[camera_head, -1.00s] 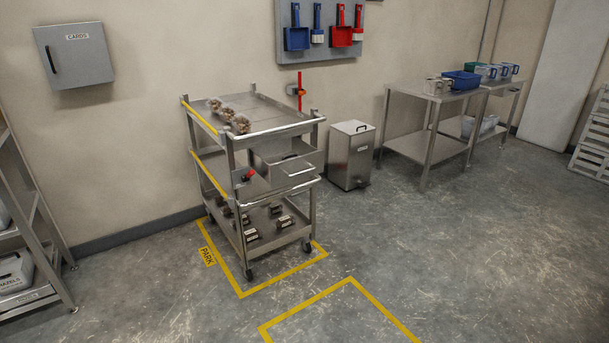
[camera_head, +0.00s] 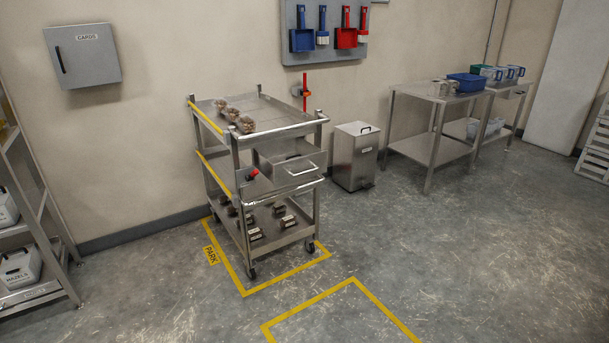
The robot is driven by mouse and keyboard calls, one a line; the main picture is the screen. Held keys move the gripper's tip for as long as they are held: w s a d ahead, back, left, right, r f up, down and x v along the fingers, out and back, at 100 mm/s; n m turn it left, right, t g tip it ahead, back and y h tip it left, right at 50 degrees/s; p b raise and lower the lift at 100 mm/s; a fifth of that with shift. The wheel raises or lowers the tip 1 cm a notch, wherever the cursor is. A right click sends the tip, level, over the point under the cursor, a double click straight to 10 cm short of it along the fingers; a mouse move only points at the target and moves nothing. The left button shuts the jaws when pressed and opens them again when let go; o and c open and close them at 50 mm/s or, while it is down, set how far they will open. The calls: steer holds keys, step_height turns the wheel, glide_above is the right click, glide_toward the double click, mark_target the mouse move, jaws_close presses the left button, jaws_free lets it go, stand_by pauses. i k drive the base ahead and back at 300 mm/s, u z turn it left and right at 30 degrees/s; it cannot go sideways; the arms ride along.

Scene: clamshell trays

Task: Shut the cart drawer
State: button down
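The steel cart (camera_head: 285,129) stands against the back wall inside a yellow floor outline. Its drawer (camera_head: 290,172) sits under the top tray and juts out toward the front right, so it is open. The drawer has a bar handle (camera_head: 304,169) on its front. What is inside the drawer is hard to make out. My gripper is not in view.
Clear clamshell trays (camera_head: 238,114) lie on the cart's top, and several dark items (camera_head: 255,234) on its bottom shelf. A steel bin (camera_head: 355,157) stands right of the cart, with steel tables (camera_head: 432,147) beyond. A shelf rack (camera_head: 38,210) is at left. The floor in front is clear.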

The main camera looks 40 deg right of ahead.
mark_target(269, 159)
steer(key=z, duration=0.05)
steer(key=i, duration=1)
steer(key=u, duration=0.05)
